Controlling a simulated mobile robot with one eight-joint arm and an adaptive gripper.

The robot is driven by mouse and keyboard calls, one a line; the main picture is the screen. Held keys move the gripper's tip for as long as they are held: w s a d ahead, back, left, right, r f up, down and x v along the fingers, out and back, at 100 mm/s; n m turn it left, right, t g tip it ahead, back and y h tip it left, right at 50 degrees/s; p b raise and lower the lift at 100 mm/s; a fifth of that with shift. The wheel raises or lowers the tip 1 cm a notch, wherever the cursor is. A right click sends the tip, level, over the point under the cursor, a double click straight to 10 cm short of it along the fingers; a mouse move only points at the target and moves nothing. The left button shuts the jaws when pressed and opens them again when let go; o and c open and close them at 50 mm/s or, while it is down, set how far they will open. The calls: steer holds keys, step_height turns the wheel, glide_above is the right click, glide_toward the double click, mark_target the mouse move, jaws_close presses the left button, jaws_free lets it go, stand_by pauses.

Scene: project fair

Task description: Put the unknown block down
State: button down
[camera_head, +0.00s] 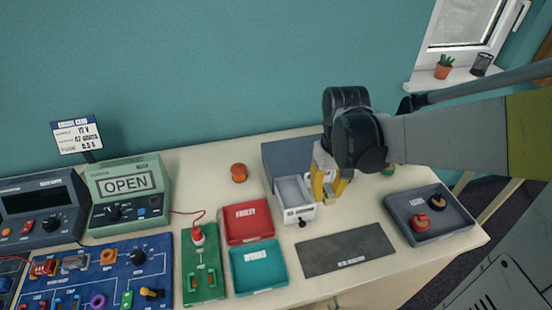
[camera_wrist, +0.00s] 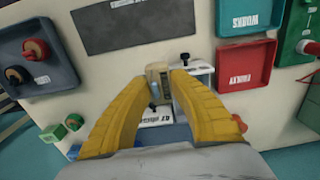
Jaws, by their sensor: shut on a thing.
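My gripper (camera_head: 328,190) has yellow fingers and is shut on a small tan block, the unknown block (camera_head: 330,199). In the wrist view the unknown block (camera_wrist: 158,80) sits between the fingertips (camera_wrist: 165,78), partly hidden by them. In the head view it is just right of a small open white-grey drawer (camera_head: 294,192) and behind a dark grey mat (camera_head: 346,249). The mat also shows at the top of the wrist view (camera_wrist: 125,22) and looks empty. I cannot tell how high the block is above the table.
A red tray (camera_head: 247,239) and a teal tray (camera_head: 259,285) stand left of the mat. A dark tray (camera_head: 465,228) with two round-topped parts stands right. An orange-red button (camera_head: 239,172) stands behind. A green piece (camera_head: 388,170) lies by my wrist. Instruments fill the left side.

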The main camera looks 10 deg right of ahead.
steer(key=b, duration=0.3)
glide_above(294, 206)
step_height(294, 206, down, 6)
steer(key=shift+r, duration=0.1)
steer(key=shift+f+b, duration=0.95)
steer(key=shift+f, duration=1)
steer(key=shift+f+b, duration=0.5)
steer(key=shift+f, duration=0.1)
steer(key=c, duration=1.6)
jaws_free()
steer(key=shift+o, duration=0.2)
steer(key=shift+r, duration=0.1)
